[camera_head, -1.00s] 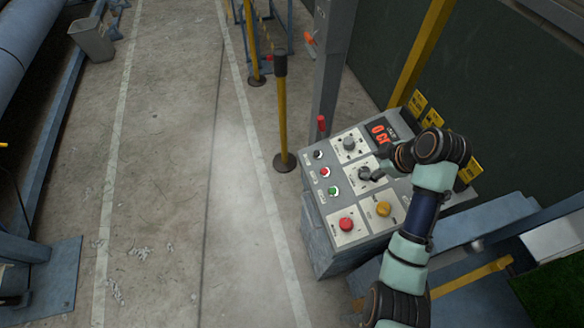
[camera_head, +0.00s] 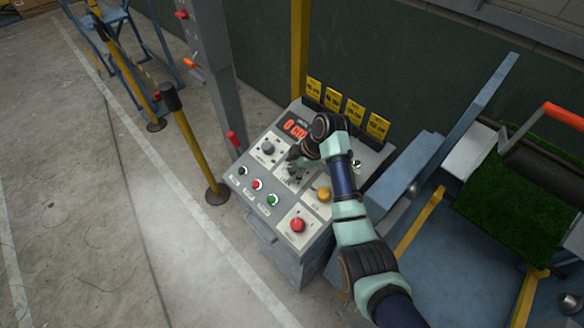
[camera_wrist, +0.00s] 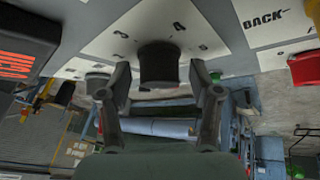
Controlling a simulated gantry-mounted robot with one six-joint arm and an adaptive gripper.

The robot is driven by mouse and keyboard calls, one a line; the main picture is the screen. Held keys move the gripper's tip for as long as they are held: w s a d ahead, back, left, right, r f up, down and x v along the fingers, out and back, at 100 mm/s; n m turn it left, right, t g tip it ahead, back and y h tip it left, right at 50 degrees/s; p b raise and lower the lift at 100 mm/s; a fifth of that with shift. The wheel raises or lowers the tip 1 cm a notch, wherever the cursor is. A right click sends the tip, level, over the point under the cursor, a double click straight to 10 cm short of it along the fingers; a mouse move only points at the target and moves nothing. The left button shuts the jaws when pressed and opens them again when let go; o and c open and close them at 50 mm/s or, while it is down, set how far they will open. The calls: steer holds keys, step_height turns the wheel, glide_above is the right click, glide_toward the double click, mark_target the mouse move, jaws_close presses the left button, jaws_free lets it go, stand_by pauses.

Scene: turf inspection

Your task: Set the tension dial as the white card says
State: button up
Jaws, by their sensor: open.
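A dark round dial (camera_wrist: 160,66) sits on a white plate (camera_wrist: 135,22) marked with numerals, among them 3 and 4, in the wrist view. My gripper (camera_wrist: 160,78) is open, with one finger on each side of the dial. I cannot tell whether the fingers touch it. In the head view my gripper (camera_head: 294,162) is low over the middle of the sloping grey console (camera_head: 248,205) and partly hides the dial there. The dial's pointer cannot be made out. I cannot pick out a white card in either view.
The console also bears a grey knob (camera_head: 267,148), a red display (camera_head: 296,128), a yellow button (camera_head: 324,194), a red button (camera_head: 297,225) and small buttons. Yellow cards (camera_head: 354,112) stand along its back. A yellow post (camera_head: 195,150) is at left; green turf (camera_head: 515,205) lies right.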

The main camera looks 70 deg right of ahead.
steer(key=c, duration=1.2)
steer(key=shift+o, duration=0.2)
